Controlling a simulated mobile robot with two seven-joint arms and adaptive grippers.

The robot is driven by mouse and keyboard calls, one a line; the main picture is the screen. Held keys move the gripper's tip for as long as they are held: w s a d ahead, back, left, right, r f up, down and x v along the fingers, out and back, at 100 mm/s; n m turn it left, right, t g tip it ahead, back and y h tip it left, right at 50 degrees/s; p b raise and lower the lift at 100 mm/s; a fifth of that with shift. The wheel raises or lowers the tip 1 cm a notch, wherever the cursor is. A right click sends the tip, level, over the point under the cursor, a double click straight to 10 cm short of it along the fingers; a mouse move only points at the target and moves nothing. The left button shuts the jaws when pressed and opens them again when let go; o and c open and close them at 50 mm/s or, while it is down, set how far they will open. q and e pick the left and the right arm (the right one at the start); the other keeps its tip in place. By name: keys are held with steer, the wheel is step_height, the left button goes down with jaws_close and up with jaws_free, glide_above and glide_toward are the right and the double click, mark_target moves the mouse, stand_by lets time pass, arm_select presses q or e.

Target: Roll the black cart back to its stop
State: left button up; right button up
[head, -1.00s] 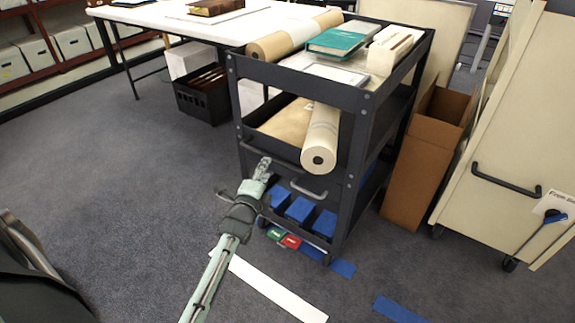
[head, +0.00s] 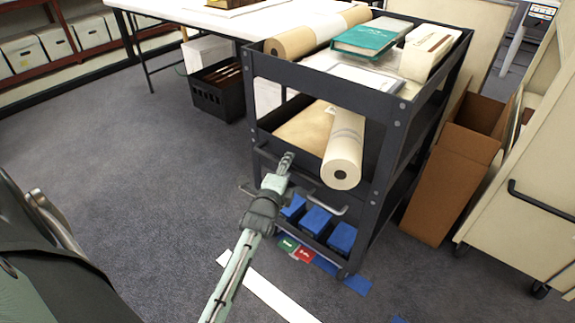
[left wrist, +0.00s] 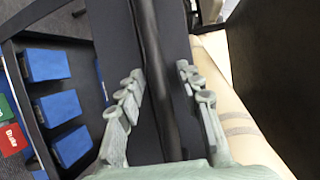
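The black cart (head: 385,150) stands upright right of centre in the head view, with three levels and a dark push bar across its near end. My left gripper (head: 287,160) is at that bar. In the left wrist view, the gripper's two fingers (left wrist: 160,88) are apart, on either side of the dark bar (left wrist: 150,45); a gap shows on at least the right side. The bar is not clamped. Blue tape (head: 358,285) lies on the carpet by the cart's near wheel. I cannot make out which thing is the stop. My right gripper is not in view.
The cart carries a teal book (head: 366,39), paper rolls (head: 344,160) and blue boxes (head: 316,222). A tall open cardboard box (head: 450,180) stands close on its right, then a cream cart (head: 520,215). A white table (head: 190,16) is behind. Carpet to the left is clear.

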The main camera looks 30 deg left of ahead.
arm_select(q)
jaws_close()
stand_by(0.5)
